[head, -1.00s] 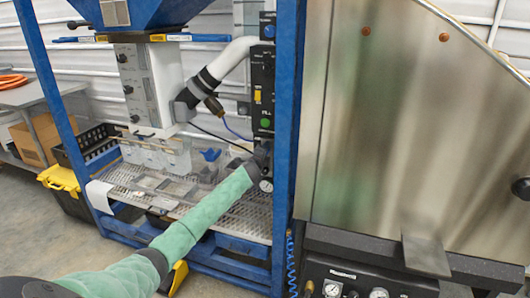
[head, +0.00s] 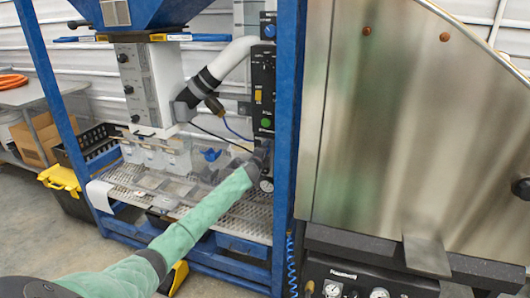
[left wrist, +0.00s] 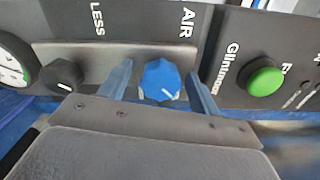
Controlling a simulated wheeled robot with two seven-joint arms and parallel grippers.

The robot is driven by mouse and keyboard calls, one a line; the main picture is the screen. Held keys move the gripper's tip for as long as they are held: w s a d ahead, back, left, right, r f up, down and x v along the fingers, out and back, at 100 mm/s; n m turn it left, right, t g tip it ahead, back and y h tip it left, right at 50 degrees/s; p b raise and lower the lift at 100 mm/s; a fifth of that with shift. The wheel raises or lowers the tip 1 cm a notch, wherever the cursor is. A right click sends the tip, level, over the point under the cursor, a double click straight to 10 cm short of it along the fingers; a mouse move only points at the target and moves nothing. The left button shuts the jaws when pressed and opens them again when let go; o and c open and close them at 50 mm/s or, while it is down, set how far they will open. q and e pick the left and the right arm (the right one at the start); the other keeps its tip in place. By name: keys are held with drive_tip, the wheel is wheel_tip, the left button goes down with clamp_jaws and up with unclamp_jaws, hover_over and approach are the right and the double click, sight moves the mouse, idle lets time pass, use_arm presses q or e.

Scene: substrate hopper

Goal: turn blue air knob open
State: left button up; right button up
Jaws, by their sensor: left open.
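The blue air knob (left wrist: 160,80) sits on the dark control panel under the label AIR in the left wrist view, with a white mark pointing to its lower right. My left gripper (left wrist: 160,85) is open, with one finger on each side of the knob and small gaps between. In the head view my green-sleeved left arm reaches to the lower part of the panel, and my left gripper (head: 262,155) hides the knob there. My right gripper is not in view.
A black knob (left wrist: 62,76) and a gauge lie left of the blue knob; a green button (left wrist: 265,80) lies right. In the head view, a blue frame post (head: 288,120) stands close right of the panel. A perforated tray (head: 235,218) lies below.

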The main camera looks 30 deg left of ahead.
use_arm(q)
drive_tip(key=b+v, duration=0.1)
drive_tip(key=v, duration=0.6)
drive_tip(key=shift+s, duration=0.15)
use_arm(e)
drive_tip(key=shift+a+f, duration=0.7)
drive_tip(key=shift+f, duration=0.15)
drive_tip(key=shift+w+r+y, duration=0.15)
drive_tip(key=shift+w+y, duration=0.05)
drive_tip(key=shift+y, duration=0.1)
